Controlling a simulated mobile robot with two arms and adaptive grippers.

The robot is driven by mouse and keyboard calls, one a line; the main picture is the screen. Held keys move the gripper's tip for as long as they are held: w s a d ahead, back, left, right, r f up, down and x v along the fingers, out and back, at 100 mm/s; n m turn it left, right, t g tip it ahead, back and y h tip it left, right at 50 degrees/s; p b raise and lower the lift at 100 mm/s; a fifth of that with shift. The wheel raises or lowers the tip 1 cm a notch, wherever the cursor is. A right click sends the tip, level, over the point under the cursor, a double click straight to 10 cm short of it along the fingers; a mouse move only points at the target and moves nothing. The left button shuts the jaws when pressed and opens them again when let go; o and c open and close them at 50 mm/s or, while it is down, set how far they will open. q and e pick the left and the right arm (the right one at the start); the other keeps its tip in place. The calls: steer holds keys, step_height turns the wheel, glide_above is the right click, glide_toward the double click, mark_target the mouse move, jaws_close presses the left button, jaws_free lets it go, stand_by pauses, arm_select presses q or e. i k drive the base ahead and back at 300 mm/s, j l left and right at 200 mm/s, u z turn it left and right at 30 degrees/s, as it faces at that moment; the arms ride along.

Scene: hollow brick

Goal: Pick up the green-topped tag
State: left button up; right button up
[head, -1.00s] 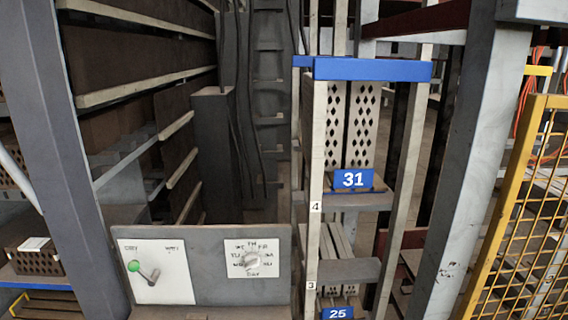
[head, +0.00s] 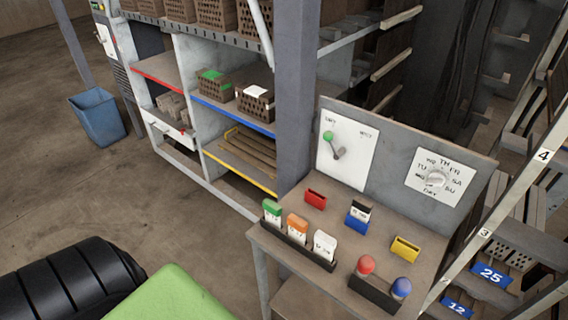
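The green-topped tag (head: 272,211) stands upright at the left end of a dark rack (head: 291,245) on the small table in the head view. An orange-topped tag (head: 297,226) and a white tag (head: 324,245) stand beside it in the same rack. Neither of my grippers shows in this view.
The table (head: 338,210) also holds a red holder (head: 315,199), a blue holder with a black-and-white tag (head: 358,215), a yellow holder (head: 404,247), and red (head: 365,266) and blue (head: 401,288) knobs. A control panel (head: 400,160) rises behind. Shelves with bricks stand at left; a blue bin (head: 98,117) is on open floor.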

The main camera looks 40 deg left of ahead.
mark_target(272, 211)
steer(key=u, duration=1.25)
